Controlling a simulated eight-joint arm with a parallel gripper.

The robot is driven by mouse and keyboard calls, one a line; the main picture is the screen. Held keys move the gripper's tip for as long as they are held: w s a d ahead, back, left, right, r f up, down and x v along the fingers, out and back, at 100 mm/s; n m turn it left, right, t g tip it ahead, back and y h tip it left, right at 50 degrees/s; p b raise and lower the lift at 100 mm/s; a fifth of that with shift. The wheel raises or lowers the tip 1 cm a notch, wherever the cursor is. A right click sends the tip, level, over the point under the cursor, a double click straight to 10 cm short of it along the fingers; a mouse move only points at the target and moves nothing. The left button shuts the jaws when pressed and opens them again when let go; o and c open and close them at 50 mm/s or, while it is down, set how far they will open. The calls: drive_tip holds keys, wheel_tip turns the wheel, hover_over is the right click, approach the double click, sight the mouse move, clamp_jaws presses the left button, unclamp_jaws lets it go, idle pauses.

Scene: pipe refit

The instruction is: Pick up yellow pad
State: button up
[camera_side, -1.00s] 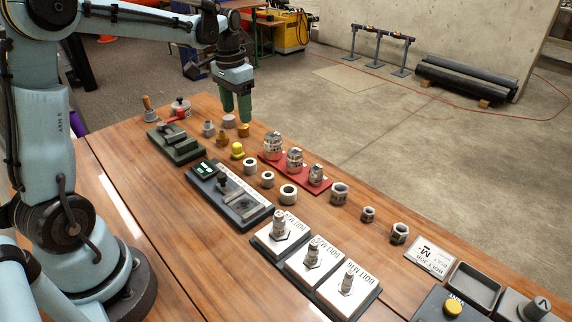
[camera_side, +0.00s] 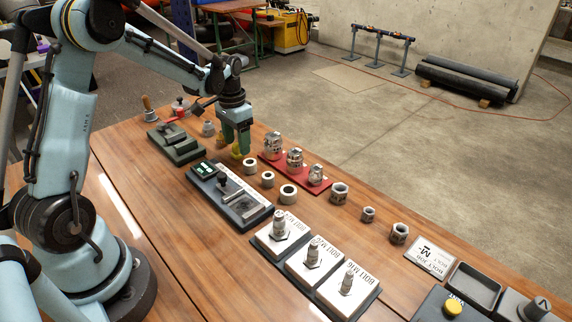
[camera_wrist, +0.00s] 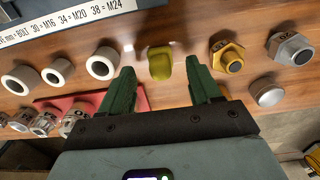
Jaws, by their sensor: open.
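The yellow pad (camera_wrist: 160,66) is a small rounded yellow block on the wooden table. In the wrist view it lies between and just beyond the two green fingertips of my gripper (camera_wrist: 161,80). In the side view my gripper (camera_side: 236,152) points down over the pad (camera_side: 237,155) and hides most of it. The fingers are apart with a clear gap on each side of the pad. I cannot tell how high the fingertips are above the table.
Several white rings (camera_wrist: 102,63) stand beside the pad. A brass hex piece (camera_wrist: 227,57) and a grey hex piece (camera_wrist: 293,49) are on its other side. A red plate (camera_side: 315,187) with metal fittings and a grey measuring gauge (camera_side: 243,210) are close by.

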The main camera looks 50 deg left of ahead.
drive_tip(key=shift+f, duration=1.25)
clamp_jaws()
drive_tip(key=shift+r, duration=0.15)
drive_tip(key=shift+r, duration=0.3)
drive_tip(key=r, duration=0.3)
drive_tip(key=shift+d+r, duration=0.25)
drive_tip(key=shift+r, duration=0.1)
drive_tip(key=s+d+r, duration=0.1)
drive_tip(key=d+r, duration=0.5)
drive_tip(key=d, duration=0.5)
drive_tip(key=shift+s+r, duration=0.25)
drive_tip(key=shift+s, duration=0.05)
